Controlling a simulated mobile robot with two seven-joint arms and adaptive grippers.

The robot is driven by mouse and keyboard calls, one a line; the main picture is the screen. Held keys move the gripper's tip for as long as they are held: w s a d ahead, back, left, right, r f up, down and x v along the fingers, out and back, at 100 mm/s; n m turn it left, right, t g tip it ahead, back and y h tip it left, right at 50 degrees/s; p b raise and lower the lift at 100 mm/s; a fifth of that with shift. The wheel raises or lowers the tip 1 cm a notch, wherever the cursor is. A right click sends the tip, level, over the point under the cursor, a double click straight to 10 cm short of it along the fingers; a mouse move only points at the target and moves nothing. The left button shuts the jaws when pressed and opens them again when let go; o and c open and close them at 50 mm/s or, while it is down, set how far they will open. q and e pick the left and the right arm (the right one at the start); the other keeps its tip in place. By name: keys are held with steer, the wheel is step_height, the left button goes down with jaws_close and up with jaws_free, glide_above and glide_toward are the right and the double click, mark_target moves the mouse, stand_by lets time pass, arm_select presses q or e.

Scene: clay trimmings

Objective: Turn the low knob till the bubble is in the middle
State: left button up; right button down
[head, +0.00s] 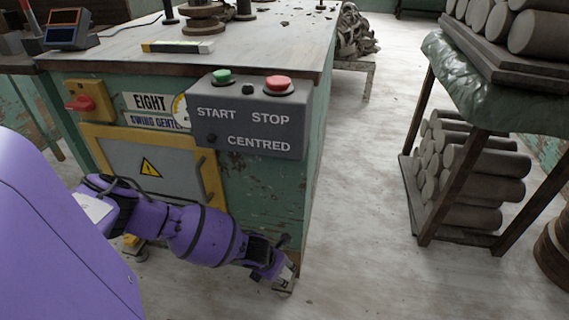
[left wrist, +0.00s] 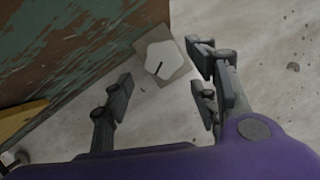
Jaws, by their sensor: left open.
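The low knob (left wrist: 158,59) is white with rounded lobes and a dark line on its top; it sits on a small square plate by the bench's foot. My left gripper (left wrist: 160,80) is open, and the knob lies beyond and between its fingers, apart from them in the picture. In the head view my left gripper (head: 284,272) reaches down beside the bench's front right corner and hides most of the knob there. A spirit level (head: 178,47) with a yellowish strip lies on the bench top; its bubble is too small to make out. My right gripper is not in view.
The green bench (head: 262,190) carries a grey START, STOP and CENTRED panel (head: 247,122) and a red switch on a yellow box (head: 90,102). A rack of clay cylinders (head: 425,200) stands at the right. The floor (head: 360,200) between is clear.

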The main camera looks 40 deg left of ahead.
mark_target(284, 274)
arm_select(q)
steer(key=b+x, duration=0.2)
steer(key=x, duration=0.3)
steer(key=shift+f, duration=0.1)
steer(key=c, duration=1.1)
